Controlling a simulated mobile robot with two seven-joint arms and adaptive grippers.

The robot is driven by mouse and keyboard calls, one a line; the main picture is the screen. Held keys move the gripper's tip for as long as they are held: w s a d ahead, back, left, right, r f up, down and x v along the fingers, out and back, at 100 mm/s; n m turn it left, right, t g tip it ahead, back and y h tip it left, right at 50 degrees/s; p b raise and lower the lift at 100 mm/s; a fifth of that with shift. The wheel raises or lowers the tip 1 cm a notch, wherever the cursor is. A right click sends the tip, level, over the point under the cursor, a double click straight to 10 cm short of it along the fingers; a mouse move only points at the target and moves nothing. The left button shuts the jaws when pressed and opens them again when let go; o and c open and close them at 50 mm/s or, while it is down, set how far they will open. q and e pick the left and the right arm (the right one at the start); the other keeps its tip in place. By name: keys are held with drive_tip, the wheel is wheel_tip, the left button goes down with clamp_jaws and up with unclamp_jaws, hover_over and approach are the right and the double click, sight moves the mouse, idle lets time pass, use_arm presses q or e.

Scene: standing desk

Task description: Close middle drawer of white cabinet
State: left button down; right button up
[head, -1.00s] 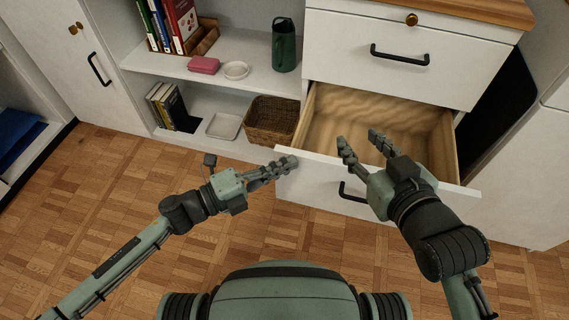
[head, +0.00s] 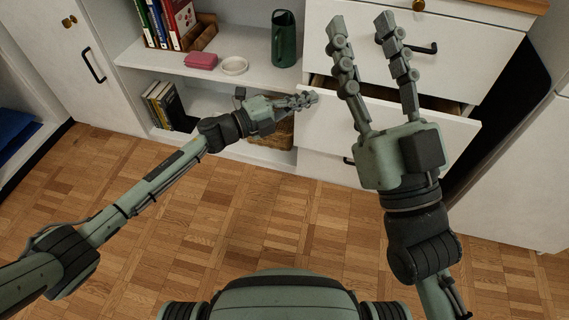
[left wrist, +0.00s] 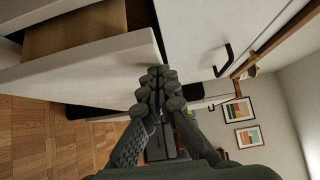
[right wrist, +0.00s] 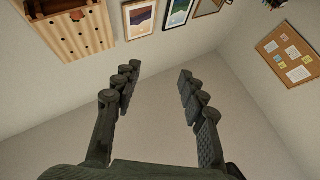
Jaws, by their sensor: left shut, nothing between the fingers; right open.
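The white cabinet's middle drawer (head: 325,137) is partly open, with a narrow dark gap showing at its top. Its front also shows in the left wrist view (left wrist: 80,72), with the wooden inside visible behind it. My left gripper (head: 312,98) is shut and empty, with its fingertips at the upper left corner of the drawer front; I cannot tell whether they touch. My right gripper (head: 362,25) is open and empty, raised in front of the cabinet and hiding part of the drawer.
The closed top drawer (head: 460,62) with a black handle (head: 420,47) is above. Open shelves to the left hold books (head: 180,22), a green jug (head: 284,38), a pink box (head: 201,60) and a wicker basket (head: 285,135). The wooden floor (head: 200,215) in front is clear.

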use_arm(q)
drive_tip(key=shift+w+d+b, duration=0.2)
drive_tip(key=shift+w, duration=0.5)
drive_tip(key=shift+w+d+b, duration=0.2)
drive_tip(key=shift+w, duration=0.5)
use_arm(e)
drive_tip(key=shift+s+d+r+t, duration=0.3)
drive_tip(key=shift+s+r+t, duration=0.2)
drive_tip(key=shift+r+t, duration=0.1)
drive_tip(key=shift+s+d+r+t, duration=0.3)
drive_tip(key=shift+s+r+t, duration=0.15)
drive_tip(key=shift+t, duration=0.15)
